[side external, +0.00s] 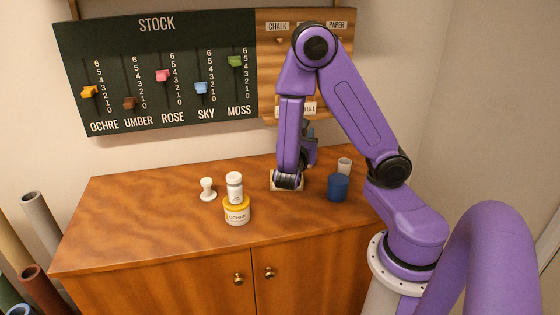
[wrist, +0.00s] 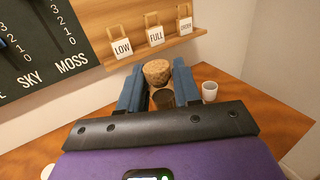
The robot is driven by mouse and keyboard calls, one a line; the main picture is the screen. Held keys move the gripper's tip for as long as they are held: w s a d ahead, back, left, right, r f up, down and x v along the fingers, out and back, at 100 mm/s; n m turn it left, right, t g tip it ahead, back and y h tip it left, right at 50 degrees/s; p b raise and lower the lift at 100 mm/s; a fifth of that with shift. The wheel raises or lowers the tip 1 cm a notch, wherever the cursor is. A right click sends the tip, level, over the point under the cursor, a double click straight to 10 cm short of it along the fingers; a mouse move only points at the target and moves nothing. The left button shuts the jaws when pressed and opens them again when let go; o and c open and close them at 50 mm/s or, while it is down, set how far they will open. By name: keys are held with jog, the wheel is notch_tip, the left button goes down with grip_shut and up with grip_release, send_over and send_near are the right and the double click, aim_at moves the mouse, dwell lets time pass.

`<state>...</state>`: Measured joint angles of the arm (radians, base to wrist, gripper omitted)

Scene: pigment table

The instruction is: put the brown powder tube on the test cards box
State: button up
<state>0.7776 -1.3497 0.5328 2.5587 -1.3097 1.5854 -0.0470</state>
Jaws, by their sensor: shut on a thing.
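My gripper (wrist: 159,68) shows in the wrist view with its two blue fingers on either side of a cork-topped tube. The cork (wrist: 157,73) is speckled tan, and dark brown powder (wrist: 163,98) shows below it. I take this as the brown powder tube, held between the fingers. In the side view my wrist hides the tube. A low cream box (side external: 287,186) lies on the cabinet top under my wrist, partly covered by it. It may be the test cards box, but its label is not readable. I cannot tell whether the tube touches it.
A blue cup (side external: 338,187) and a white cup (side external: 344,165) stand right of my wrist. A tag rail (wrist: 155,46) is behind. The cabinet's left top is clear.

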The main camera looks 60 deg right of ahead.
jog(key=shift+w+d+f, duration=0.95)
jog(key=shift+w+f, duration=0.9)
jog(key=shift+f, duration=0.2)
jog(key=shift+w+d+f, duration=0.95)
jog(key=shift+w+f, duration=0.9)
jog(key=shift+f, duration=0.25)
jog(key=shift+w+d+f, duration=0.95)
jog(key=shift+w+f, duration=0.9)
jog(key=shift+f, duration=0.2)
jog(key=o, duration=1.1)
jog(key=shift+f, duration=0.1)
jog(key=shift+c, duration=0.2)
